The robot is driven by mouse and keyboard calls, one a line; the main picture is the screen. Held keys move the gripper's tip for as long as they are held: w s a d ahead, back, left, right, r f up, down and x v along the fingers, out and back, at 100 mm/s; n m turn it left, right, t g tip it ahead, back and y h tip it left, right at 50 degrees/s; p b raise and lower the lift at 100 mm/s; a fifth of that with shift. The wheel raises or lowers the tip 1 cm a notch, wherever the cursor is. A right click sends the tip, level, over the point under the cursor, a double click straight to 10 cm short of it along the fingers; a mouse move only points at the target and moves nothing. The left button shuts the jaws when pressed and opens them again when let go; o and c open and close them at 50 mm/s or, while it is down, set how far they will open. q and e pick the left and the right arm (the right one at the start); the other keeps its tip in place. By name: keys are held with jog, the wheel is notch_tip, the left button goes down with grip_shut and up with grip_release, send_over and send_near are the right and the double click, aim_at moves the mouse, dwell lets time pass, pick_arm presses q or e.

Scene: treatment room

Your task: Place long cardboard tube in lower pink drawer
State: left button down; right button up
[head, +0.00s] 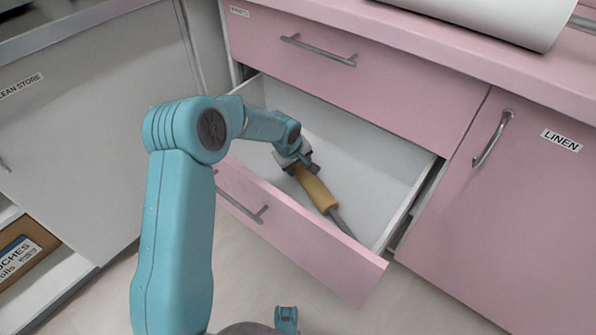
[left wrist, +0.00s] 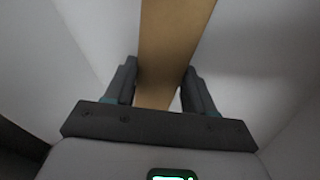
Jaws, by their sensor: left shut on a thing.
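The long cardboard tube (head: 316,190) is tan and lies slanted inside the open lower pink drawer (head: 310,245). My left gripper (head: 301,168) reaches down into the drawer and is shut on the tube's far end. In the left wrist view the tube (left wrist: 170,45) runs between the two dark fingers (left wrist: 160,88), with pale drawer walls around it. A narrow dark grey strip extends from the tube's near end toward the drawer front; I cannot tell whether it is a thing or a shadow. I cannot tell whether the tube touches the drawer floor.
The upper pink drawer (head: 360,75) is shut above the open one. A pink door labelled LINEN (head: 500,210) is shut at the right. A grey cabinet (head: 100,120) stands at the left, above a shelf with a brown box (head: 22,255). The drawer's right side is free.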

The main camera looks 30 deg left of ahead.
pick_arm(q)
notch_tip(320, 180, down, 2)
jog(key=shift+f, duration=0.15)
pick_arm(e)
jog(key=shift+w+f, duration=0.15)
jog(key=shift+f, duration=0.35)
pick_arm(q)
jog(key=c, duration=0.8)
grip_release()
jog(key=o, duration=0.4)
jog(key=shift+r, duration=0.2)
jog(key=p+v, duration=0.3)
jog(key=v, duration=0.9)
jog(key=shift+p, duration=0.3)
pick_arm(e)
jog(key=r, duration=0.2)
jog(key=s+r, duration=0.1)
jog(key=shift+a+r, duration=0.3)
